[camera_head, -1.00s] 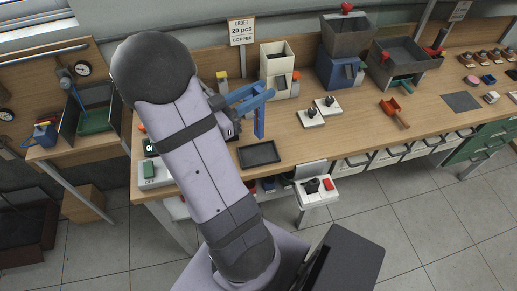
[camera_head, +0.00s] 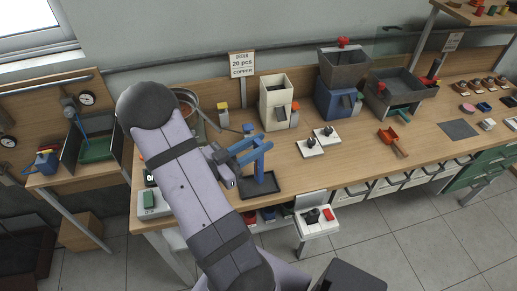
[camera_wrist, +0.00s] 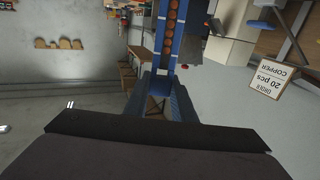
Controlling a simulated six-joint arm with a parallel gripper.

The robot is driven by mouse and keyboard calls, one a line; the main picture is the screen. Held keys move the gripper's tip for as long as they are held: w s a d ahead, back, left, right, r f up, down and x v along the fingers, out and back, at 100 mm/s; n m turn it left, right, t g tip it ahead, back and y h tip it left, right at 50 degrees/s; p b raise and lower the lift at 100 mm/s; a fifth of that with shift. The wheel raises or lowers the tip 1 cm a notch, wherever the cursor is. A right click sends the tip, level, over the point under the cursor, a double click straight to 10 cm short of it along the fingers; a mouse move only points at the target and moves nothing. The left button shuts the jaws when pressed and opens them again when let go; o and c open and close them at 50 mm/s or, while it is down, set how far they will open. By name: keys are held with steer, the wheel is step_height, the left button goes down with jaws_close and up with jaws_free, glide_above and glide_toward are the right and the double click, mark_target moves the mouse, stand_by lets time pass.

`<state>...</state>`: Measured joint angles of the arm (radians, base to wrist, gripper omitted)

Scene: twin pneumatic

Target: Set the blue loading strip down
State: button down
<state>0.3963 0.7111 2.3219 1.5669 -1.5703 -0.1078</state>
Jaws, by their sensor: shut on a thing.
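My gripper (camera_head: 240,151) is shut on the blue loading strip (camera_head: 259,166). The strip stands roughly upright from the jaws, its lower end over or at the dark shallow tray (camera_head: 280,188) at the bench's front edge. I cannot tell whether it touches the tray. In the wrist view the strip (camera_wrist: 159,38) runs away from between the blue fingers (camera_wrist: 166,95) and carries a row of several copper-coloured round pieces. My arm hides part of the bench to the left of the tray.
A cream hopper box (camera_head: 272,112) and a sign (camera_head: 242,65) stand behind. Two white plates with black knobs (camera_head: 310,147) lie right of the tray.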

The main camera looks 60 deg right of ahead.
mark_target(259, 163)
steer(key=shift+f, duration=1.35)
steer(key=shift+f, duration=0.15)
steer(key=c, duration=1.5)
jaws_free()
